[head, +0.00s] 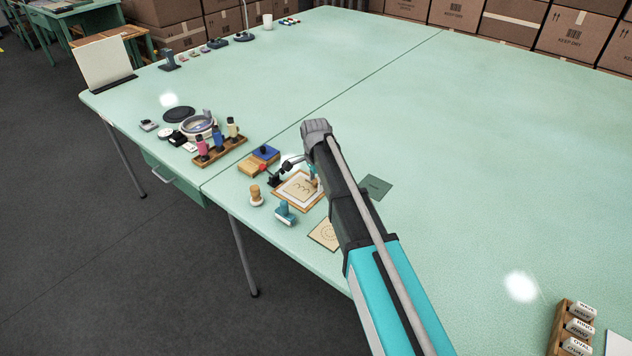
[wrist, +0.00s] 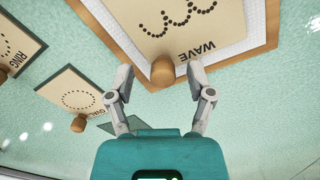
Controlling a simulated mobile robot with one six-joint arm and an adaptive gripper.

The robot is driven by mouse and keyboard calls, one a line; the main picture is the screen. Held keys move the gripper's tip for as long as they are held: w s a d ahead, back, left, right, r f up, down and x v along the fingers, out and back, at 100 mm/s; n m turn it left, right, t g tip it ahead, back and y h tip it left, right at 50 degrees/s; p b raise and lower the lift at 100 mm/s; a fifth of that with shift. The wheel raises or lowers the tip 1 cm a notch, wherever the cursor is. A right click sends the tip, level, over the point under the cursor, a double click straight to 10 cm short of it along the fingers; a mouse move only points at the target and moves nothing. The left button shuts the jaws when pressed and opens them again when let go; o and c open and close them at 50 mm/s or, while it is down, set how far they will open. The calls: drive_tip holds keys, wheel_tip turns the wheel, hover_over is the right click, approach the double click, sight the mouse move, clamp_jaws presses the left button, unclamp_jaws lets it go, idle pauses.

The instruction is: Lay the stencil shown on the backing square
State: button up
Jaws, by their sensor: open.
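The stencil marked WAVE (wrist: 170,22) is a tan card with a dotted wavy line and a round wooden knob (wrist: 163,70) at its edge. It appears to lie on the white backing square (wrist: 236,38), inside a wooden frame (wrist: 271,25). The same stencil shows in the head view (head: 299,188). My gripper (wrist: 160,78) is open, a finger on each side of the knob. I see a gap on both sides; whether a finger touches is unclear. In the head view my arm hides part of the gripper.
Two other knobbed stencils lie nearby: a dotted-circle one (wrist: 77,95) and one marked RING (wrist: 15,45). A dark green square (head: 376,187) lies right of my arm. A teal-handled tool (head: 285,213), wooden stamp (head: 256,195) and bottle rack (head: 220,150) stand close. The right tabletop is mostly clear.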

drive_tip(key=shift+s+d+r+p, duration=0.2)
drive_tip(key=shift+d+r+p, duration=0.1)
drive_tip(key=shift+r+p, duration=0.15)
drive_tip(key=shift+s+d+r+p, duration=0.2)
drive_tip(key=shift+d+r+p, duration=0.1)
drive_tip(key=shift+r, duration=0.15)
wheel_tip(320, 180, up, 5)
drive_tip(key=p, duration=0.5)
drive_tip(key=shift+s+d, duration=0.1)
drive_tip(key=s+d+r+p, duration=0.2)
drive_tip(key=s+d, duration=0.3)
drive_tip(key=d, duration=0.5)
drive_tip(key=s+d+r+p, duration=0.3)
drive_tip(key=s+d, duration=0.1)
drive_tip(key=d, duration=0.7)
drive_tip(key=shift+s, duration=0.35)
drive_tip(key=shift+s, duration=0.1)
drive_tip(key=s+n, duration=1.1)
drive_tip(key=n, duration=0.1)
drive_tip(key=shift+d, duration=0.4)
